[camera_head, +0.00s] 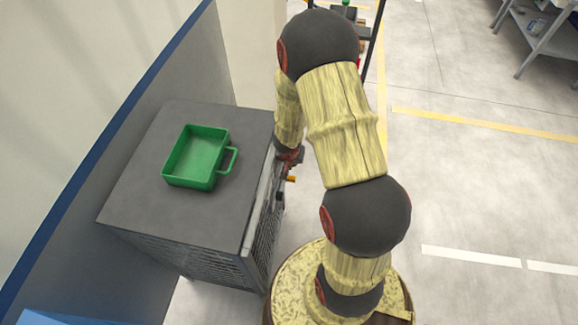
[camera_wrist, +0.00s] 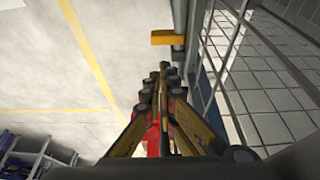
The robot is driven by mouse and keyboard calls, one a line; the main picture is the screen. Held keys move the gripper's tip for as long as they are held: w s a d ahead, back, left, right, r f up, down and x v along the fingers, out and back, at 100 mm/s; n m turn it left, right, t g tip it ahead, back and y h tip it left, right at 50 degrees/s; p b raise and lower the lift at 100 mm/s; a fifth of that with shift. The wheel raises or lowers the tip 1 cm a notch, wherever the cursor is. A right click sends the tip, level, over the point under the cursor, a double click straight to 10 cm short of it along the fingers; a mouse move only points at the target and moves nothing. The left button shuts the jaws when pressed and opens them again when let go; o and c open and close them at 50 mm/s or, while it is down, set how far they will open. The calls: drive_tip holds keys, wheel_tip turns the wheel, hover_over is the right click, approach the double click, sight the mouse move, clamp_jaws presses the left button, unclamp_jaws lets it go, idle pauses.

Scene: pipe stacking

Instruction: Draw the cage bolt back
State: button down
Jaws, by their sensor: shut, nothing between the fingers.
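The cage (camera_head: 170,112) is a grey box with a flat dark top and mesh sides. In the wrist view its barred front (camera_wrist: 250,75) fills the right side. The bolt's yellow handle (camera_wrist: 167,38) sticks out to the left from a grey upright at the cage's edge. It also shows as a small orange-yellow spot in the head view (camera_head: 291,179). My gripper (camera_wrist: 163,70) is shut and empty, its fingertips just below the handle in the wrist picture, with a small gap showing. In the head view my arm partly hides the gripper beside the cage front.
A green open tray (camera_head: 222,182) with a side handle stands on the cage top. A wall (camera_head: 150,105) runs behind the cage. Shelving (camera_wrist: 30,160) shows at lower left in the wrist view. The floor (camera_head: 470,190) to the right is clear.

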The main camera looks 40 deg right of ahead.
sight(291, 179)
drive_tip(key=shift+f, duration=0.1)
drive_tip(key=b+x, duration=0.6)
drive_tip(key=x, duration=0.3)
drive_tip(key=shift+f, duration=0.3)
drive_tip(key=shift+w+d, duration=0.15)
drive_tip(key=shift+s+a, duration=1.7)
drive_tip(key=shift+a, duration=0.25)
drive_tip(key=shift+r, duration=0.1)
